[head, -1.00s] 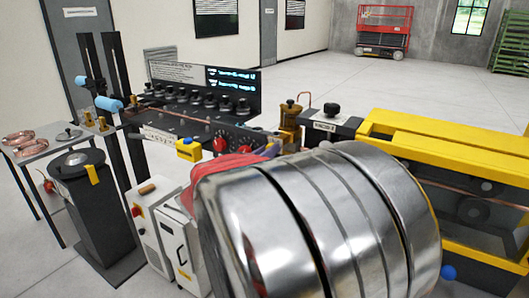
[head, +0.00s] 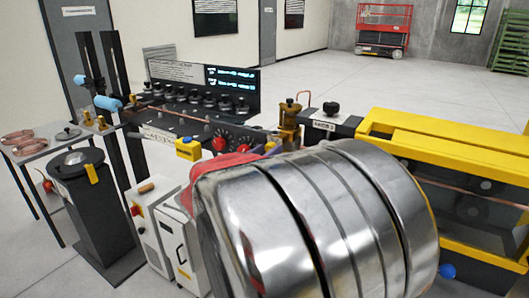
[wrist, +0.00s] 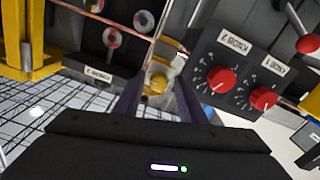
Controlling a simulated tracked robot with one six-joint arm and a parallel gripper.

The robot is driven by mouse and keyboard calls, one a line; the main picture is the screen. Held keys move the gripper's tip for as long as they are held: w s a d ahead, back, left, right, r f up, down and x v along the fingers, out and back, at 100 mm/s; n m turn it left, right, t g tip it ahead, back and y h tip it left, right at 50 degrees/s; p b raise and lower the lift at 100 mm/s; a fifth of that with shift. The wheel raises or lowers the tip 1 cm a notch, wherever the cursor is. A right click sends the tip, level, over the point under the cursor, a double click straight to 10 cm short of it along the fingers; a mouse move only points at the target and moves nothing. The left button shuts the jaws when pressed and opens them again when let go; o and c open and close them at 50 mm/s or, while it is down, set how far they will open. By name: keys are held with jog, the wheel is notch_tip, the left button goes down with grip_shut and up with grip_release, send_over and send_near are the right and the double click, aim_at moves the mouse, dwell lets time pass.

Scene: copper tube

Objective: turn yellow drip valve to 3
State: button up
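In the wrist view a small yellow, brass-coloured part (wrist: 157,83), which looks like the drip valve, sits between the fingertips. My gripper (wrist: 159,80) is open, with one dark finger on each side of it. I cannot tell whether either finger touches it, and no dial marks on it are readable. In the head view a brass pot-shaped fitting (head: 290,115) with a thin copper pipe stands behind my arm.
Two red knobs (wrist: 221,79) (wrist: 263,98) with labelled dials are close on the right in the wrist view. A black labelled box (wrist: 85,72) is at left. The yellow-framed machine (head: 450,150) stands right in the head view. Copper tube (head: 180,114) runs along the bench.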

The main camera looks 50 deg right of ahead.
jog(key=shift+r, duration=0.1)
jog(key=shift+a, duration=0.1)
jog(key=shift+a, duration=0.5)
jog(key=shift+s+a, duration=0.2)
jog(key=shift+a, duration=1.9)
jog(key=shift+s+a, duration=0.25)
jog(key=shift+a, duration=1.85)
jog(key=shift+s+a, duration=0.2)
jog(key=shift+a, duration=1.9)
